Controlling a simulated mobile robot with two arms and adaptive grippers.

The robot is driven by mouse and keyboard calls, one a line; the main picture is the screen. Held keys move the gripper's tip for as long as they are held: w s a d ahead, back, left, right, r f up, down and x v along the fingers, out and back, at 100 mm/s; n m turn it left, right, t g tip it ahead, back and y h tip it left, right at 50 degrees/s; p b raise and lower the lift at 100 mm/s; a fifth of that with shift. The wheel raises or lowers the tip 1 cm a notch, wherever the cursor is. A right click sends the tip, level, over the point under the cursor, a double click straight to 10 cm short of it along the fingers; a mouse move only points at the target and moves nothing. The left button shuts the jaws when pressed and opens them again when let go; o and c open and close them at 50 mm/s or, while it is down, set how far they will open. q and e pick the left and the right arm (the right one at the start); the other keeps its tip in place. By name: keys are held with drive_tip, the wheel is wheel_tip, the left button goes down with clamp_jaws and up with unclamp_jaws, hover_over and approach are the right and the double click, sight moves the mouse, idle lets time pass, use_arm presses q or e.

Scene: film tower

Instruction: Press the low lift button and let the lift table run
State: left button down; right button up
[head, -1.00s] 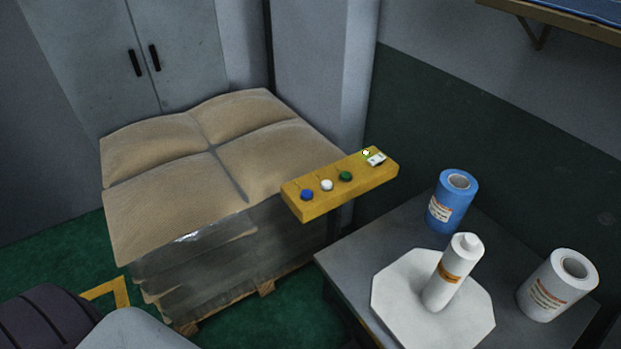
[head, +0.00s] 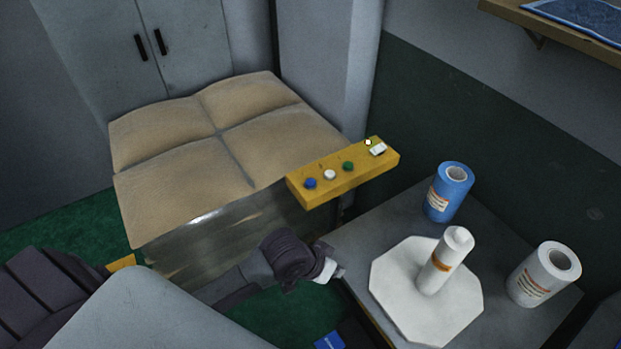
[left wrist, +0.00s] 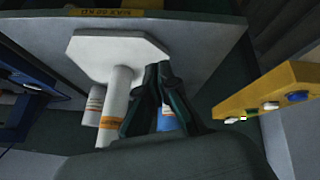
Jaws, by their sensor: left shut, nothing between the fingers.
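The yellow control box (head: 345,186) hangs out beside the sack pallet. On its top are a blue button (head: 310,183), a white button (head: 330,174), a green button (head: 348,166) and a small pale lamp near a white label. I cannot read which button is the low one. My left gripper (head: 338,272) is shut and empty, in front of and below the box, by the grey table's left edge, apart from the buttons. In the left wrist view its closed fingers (left wrist: 158,66) point away from the box (left wrist: 272,92), which is at right. My right gripper is out of view.
The grey table (head: 385,225) carries a white octagonal plate (head: 395,300) with a white tube (head: 440,268), a blue roll (head: 448,195) and a white roll (head: 540,275). The sack pallet (head: 180,200) stands at left. A wooden shelf (head: 505,12) is at upper right.

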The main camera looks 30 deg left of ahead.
use_arm(q)
drive_tip(key=w+r, duration=0.1)
drive_tip(key=w, duration=0.4)
wheel_tip(320, 180, up, 8)
drive_tip(key=n+t, duration=0.3)
drive_tip(key=n, duration=0.5)
hover_over(309, 183)
drive_tip(key=shift+a+r+y, duration=0.15)
drive_tip(key=shift+y, duration=0.25)
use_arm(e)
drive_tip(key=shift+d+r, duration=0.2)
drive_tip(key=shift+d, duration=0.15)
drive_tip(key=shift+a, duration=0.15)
use_arm(q)
wheel_tip(309, 183, down, 8)
drive_tip(key=b, duration=0.7)
drive_tip(key=shift+f+b, duration=0.35)
drive_tip(key=shift+f, duration=0.05)
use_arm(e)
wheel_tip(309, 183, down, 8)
